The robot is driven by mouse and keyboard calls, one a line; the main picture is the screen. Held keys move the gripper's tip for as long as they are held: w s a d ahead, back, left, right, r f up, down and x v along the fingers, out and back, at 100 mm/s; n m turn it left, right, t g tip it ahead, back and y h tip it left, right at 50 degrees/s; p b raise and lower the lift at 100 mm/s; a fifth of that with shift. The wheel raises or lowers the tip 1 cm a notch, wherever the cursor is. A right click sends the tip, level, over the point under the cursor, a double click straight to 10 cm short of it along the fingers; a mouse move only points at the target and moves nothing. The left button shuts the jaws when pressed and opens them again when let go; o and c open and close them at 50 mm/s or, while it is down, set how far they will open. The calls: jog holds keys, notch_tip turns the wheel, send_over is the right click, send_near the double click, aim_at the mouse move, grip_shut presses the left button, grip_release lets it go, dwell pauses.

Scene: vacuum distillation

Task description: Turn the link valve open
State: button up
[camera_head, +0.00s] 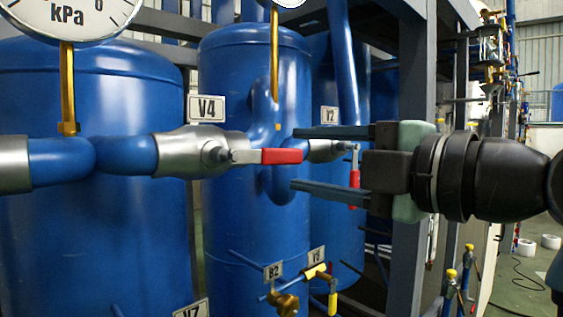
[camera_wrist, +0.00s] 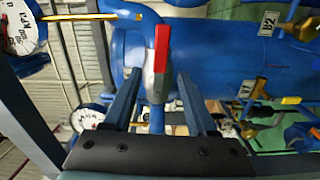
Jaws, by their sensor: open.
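A silver valve (camera_head: 195,153) on a blue pipe has a red lever handle (camera_head: 281,156) lying level to the right, under a tag marked V4 (camera_head: 206,108). Which valve is the link valve is not marked. A second valve (camera_head: 325,150) behind it, near another tag, has a red handle (camera_head: 354,185) hanging down. My gripper (camera_head: 295,159) is open and empty, its fingers pointing left. Its fingertips appear above and below the level handle's right end. In the wrist view a red handle (camera_wrist: 161,45) shows ahead of the open fingers (camera_wrist: 158,82); contact cannot be told.
Large blue tanks (camera_head: 90,200) stand behind the pipes. A pressure gauge (camera_head: 70,15) on a brass stem is at upper left. A grey frame post (camera_head: 412,80) rises behind my gripper. Small valves with yellow handles (camera_head: 315,271) sit below. Open floor shows at right.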

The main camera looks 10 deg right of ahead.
aim_at(278, 160)
jog(key=v, duration=0.6)
dwell(0.3)
jog(key=w+a+m+t+h, duration=0.45)
jog(key=a+m+t, duration=0.3)
jog(key=m, duration=0.55)
jog(key=s+a+r+m+t+h, duration=0.2)
jog(key=s+a+m+t+h, duration=0.1)
jog(key=s+m, duration=0.3)
jog(key=s+a+r+m+t+h, duration=0.2)
jog(key=s+a+m+t+h, duration=0.1)
jog(key=s+m, duration=0.3)
notch_tip(278, 160, up, 14)
jog(key=p, duration=1.3)
jog(key=shift+w+d+f+n+g+p, duration=0.3)
jog(key=shift+w+d+g+p, duration=0.1)
jog(key=shift+w+d, duration=0.1)
